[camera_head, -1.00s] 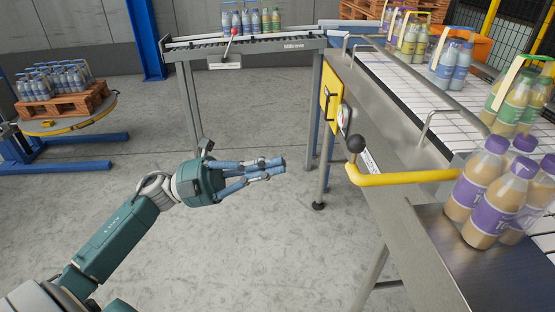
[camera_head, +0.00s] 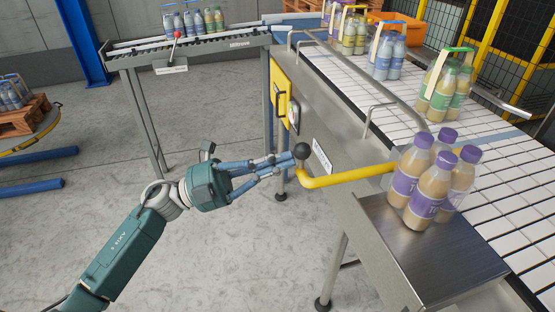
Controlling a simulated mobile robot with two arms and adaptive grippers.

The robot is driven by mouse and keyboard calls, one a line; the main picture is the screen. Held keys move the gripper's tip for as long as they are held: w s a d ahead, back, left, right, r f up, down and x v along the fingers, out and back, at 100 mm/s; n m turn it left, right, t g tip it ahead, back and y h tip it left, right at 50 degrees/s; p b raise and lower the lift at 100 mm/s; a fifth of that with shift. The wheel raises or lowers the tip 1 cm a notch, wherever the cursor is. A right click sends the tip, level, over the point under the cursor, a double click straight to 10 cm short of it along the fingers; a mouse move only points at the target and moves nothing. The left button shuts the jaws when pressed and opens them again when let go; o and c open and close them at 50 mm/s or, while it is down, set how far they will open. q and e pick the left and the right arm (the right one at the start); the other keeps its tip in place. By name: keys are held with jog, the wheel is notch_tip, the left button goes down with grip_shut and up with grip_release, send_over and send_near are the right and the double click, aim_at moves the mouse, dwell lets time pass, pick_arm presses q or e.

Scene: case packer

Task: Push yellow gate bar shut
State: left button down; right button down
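The yellow gate bar (camera_head: 345,176) reaches from the conveyor's near side frame toward the purple-labelled bottles, with a bend at its left end. Nothing shows between the fingers. A pack of purple-capped bottles (camera_head: 432,185) stands upright on the metal end plate (camera_head: 420,250), beside the bar's right end. My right gripper is out of view.
The white slatted conveyor (camera_head: 350,80) carries several bottle packs farther back. A roller table (camera_head: 190,49) with bottles stands at the back left. A pallet (camera_head: 22,117) is at the far left. The floor (camera_head: 80,225) around my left arm is clear.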

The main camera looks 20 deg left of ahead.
pick_arm(q)
jog(key=w+d+b, duration=0.2)
jog(key=w+d, duration=0.8)
jog(key=d, duration=0.5)
jog(key=shift+w+d+r+b, duration=0.15)
jog(key=shift+w+d+b, duration=0.15)
jog(key=shift+d+b, duration=0.1)
jog(key=shift+a, duration=0.1)
